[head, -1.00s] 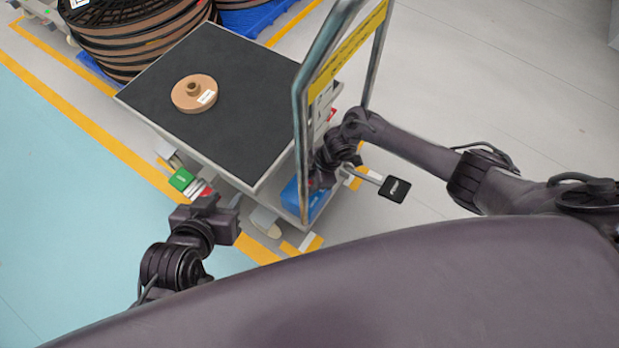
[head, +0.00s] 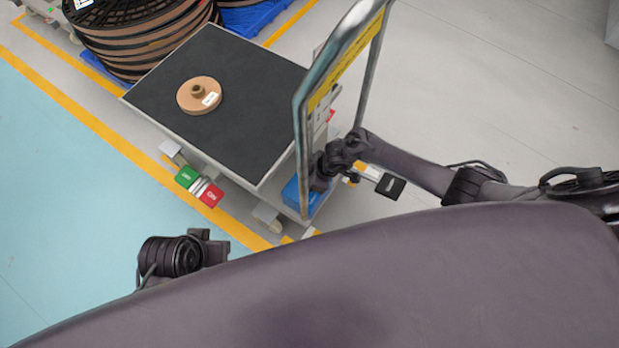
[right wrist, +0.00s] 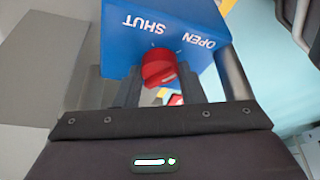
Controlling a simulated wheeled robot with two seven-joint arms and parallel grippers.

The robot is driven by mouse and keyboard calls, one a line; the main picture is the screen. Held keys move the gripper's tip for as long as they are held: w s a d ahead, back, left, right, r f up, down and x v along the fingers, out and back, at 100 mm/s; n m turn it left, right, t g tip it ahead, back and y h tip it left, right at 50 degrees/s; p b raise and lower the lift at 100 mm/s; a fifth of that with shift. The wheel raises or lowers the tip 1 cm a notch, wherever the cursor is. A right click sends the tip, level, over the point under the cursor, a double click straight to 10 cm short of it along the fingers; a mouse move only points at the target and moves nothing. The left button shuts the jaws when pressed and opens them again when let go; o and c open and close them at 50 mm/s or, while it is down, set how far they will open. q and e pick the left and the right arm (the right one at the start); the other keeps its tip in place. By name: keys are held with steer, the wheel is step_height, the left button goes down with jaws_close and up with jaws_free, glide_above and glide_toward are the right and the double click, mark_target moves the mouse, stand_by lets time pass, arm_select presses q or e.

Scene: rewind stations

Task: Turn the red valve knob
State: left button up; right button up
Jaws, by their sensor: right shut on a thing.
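The red valve knob (right wrist: 158,67) sits on the face of a blue box (right wrist: 150,22) with white words SHUT and OPEN, in the right wrist view. My right gripper (right wrist: 160,84) has a finger on each side of the knob and is shut on it. In the head view the blue box (head: 292,190) shows low by the cart's handle, with my right gripper (head: 318,182) against it; the knob is hidden there. My left gripper (head: 214,247) hangs low at the left, away from the box; its fingers are not clear.
A cart (head: 232,142) with a dark top carries a small tan reel (head: 199,96). Its tall grey handle (head: 301,130) rises beside my right arm. Green (head: 187,176) and red (head: 211,196) blocks are at the cart's near side. Large stacked reels (head: 140,40) stand behind. Blue floor at left is clear.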

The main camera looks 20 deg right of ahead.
arm_select(q)
steer(key=shift+a, duration=0.1)
stand_by(0.3)
arm_select(e)
steer(key=o, duration=1)
steer(key=shift+r, duration=0.1)
steer(key=shift+d+r, duration=0.2)
steer(key=shift+r, duration=0.15)
steer(key=p+v, duration=0.2)
steer(key=v, duration=0.2)
steer(key=shift+s+r+p, duration=0.1)
steer(key=shift+r+p, duration=0.1)
steer(key=shift+p, duration=0.2)
arm_select(q)
steer(key=a, duration=0.1)
steer(key=a+f+g, duration=0.1)
steer(key=s+a+g+y, duration=0.1)
steer(key=shift+f+n+p, duration=0.25)
steer(key=shift+n+p, duration=0.1)
steer(key=shift+n, duration=0.05)
arm_select(e)
steer(key=v, duration=0.2)
steer(key=shift+s+d+r, duration=0.1)
steer(key=shift+d+r, duration=0.05)
steer(key=shift+r, duration=0.1)
